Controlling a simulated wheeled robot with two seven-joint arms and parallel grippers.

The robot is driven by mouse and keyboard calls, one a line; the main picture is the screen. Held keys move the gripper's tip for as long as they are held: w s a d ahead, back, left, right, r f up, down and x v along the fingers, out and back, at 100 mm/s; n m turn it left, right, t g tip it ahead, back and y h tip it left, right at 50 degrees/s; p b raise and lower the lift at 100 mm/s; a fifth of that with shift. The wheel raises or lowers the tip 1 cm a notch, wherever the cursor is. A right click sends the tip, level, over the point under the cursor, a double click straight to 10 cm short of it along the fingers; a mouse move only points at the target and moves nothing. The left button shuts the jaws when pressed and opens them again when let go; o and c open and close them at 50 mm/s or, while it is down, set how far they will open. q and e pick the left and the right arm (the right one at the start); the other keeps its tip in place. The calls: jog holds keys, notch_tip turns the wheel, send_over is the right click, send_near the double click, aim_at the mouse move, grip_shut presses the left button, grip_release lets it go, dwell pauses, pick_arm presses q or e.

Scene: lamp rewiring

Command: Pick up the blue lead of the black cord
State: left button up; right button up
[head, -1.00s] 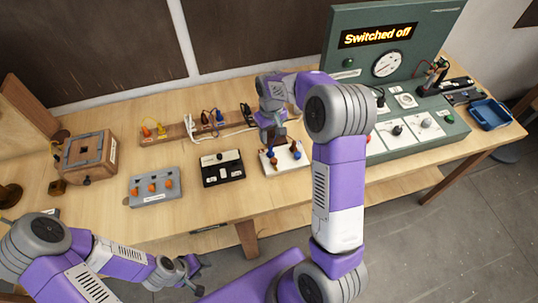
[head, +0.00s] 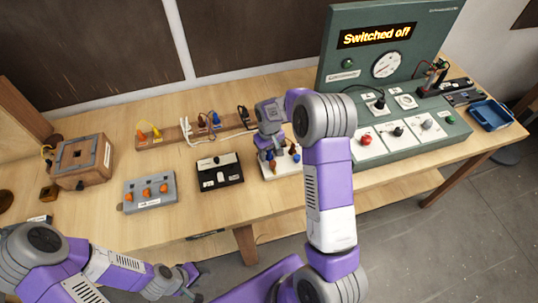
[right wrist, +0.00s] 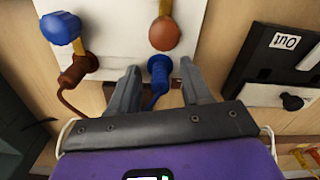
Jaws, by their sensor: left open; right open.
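A blue lead (right wrist: 157,69) ends in a blue plug at the edge of a white terminal board, just below an orange-brown knob (right wrist: 165,33). The white board (head: 298,166) stands near the table's front edge in the head view. My right gripper (right wrist: 158,72) is open, with its fingers on either side of the blue plug; I cannot tell whether they touch it. In the head view my right gripper (head: 271,158) is over the board and partly hides it. A brown lead (right wrist: 78,70) sits beside it, below a blue knob (right wrist: 62,28). My left gripper (head: 190,279) is open and empty, in front of the table.
A black switch block (head: 220,172) and a grey block (head: 150,192) with orange knobs stand left of the board. A wooden rack (head: 174,133) with cords is behind. The green test panel (head: 400,140) reads "Switched off". A blue tray (head: 491,114) is far right.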

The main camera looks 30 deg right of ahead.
grip_shut()
